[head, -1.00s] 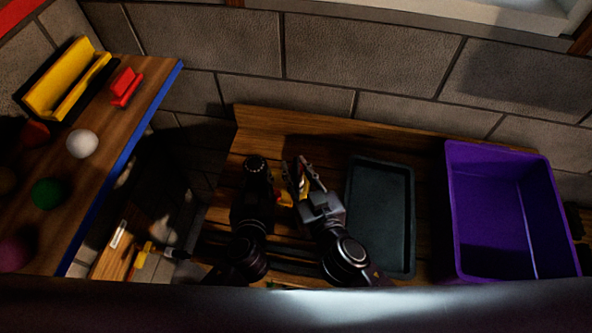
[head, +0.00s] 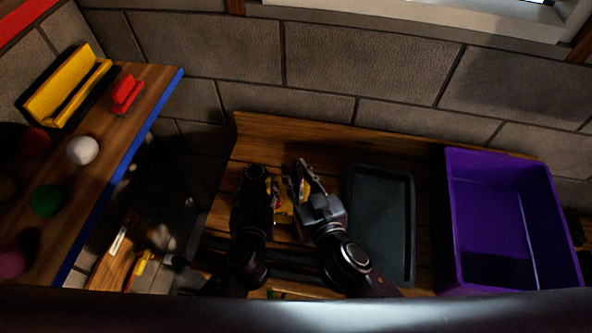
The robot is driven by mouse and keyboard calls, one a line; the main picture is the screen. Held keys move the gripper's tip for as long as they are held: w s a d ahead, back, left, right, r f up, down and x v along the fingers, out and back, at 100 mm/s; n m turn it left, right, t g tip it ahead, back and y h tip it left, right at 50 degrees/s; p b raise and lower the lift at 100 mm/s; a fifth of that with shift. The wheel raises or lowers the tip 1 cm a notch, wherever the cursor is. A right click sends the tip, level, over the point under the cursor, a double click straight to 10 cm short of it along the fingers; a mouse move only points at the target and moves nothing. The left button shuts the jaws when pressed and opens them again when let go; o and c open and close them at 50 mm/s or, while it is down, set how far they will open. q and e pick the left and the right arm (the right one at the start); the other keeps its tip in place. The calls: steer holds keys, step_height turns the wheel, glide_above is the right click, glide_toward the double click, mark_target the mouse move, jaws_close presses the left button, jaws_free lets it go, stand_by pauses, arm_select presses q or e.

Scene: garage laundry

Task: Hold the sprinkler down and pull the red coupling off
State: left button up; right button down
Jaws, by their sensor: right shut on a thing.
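The yellow sprinkler (head: 283,209) lies on the wooden bench between my two grippers in the head view; only small yellow bits of it show. My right gripper (head: 299,177) points away from me just to the right of it and is shut on a small piece, which I take to be the red coupling; its fingers hide most of it. My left gripper (head: 256,175) is just left of the sprinkler, seen from above. Its fingers are hidden under its dark body, so its hold cannot be seen.
A dark tray (head: 409,215) lies on the bench (head: 330,137) close to the right of my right gripper. A purple bin (head: 450,220) stands farther right. A shelf at left (head: 120,150) holds balls and a yellow holder. The bench behind the grippers is clear.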

arm_select(q)
steer(key=v, duration=1.2)
steer(key=shift+s, duration=0.1)
arm_select(e)
steer(key=shift+s, duration=0.1)
